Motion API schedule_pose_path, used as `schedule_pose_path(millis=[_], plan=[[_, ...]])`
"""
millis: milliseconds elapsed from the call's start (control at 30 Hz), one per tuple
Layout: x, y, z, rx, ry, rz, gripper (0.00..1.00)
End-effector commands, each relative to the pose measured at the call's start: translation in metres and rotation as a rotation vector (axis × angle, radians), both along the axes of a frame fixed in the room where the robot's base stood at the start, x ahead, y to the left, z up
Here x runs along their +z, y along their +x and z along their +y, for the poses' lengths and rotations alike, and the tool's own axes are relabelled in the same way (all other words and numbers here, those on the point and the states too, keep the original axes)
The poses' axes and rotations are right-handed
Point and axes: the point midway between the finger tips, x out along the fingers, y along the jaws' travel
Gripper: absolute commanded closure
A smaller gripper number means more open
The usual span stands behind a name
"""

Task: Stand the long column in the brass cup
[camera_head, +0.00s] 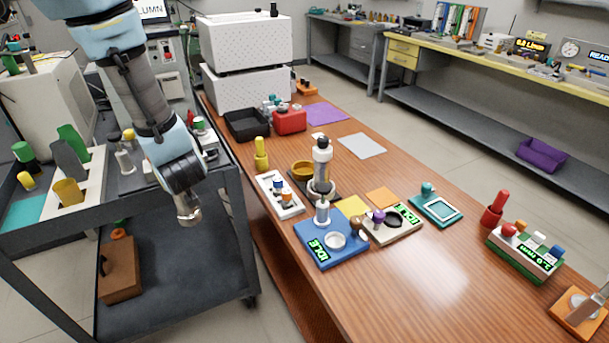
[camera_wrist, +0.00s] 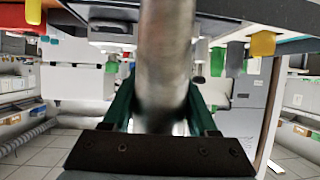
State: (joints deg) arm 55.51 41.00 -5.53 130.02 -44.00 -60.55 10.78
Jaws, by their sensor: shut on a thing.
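My gripper (camera_wrist: 160,112) is shut on a long grey metal column (camera_wrist: 166,60), with a green finger on each side of it in the wrist view. In the head view my gripper (camera_head: 184,178) hangs over the right side of the dark cart, and the column's silver end (camera_head: 188,212) shows just below it. The rest of the column is hidden by my arm there. A brass-coloured cup (camera_head: 302,168) stands on the wooden bench to the right, apart from the column, beside a black and silver upright device.
The cart's rack (camera_head: 92,190) holds green, grey and yellow pieces. The wooden bench (camera_head: 440,262) carries a white block (camera_head: 276,192) with small pieces, a yellow bottle (camera_head: 261,155), a blue device (camera_head: 330,250) and a black tray (camera_head: 246,124). A gap separates cart and bench.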

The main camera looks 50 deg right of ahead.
Motion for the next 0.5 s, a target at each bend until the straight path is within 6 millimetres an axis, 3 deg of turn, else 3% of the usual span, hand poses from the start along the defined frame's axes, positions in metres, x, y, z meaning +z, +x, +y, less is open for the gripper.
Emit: schedule_pose_path(millis=[33, 500], plan=[[-0.005, 0.008, 0.022, 0.022, 0.005, -0.003, 1.00], [-0.060, 0.065, 0.207, 0.188, -0.001, -0.001, 1.00]])
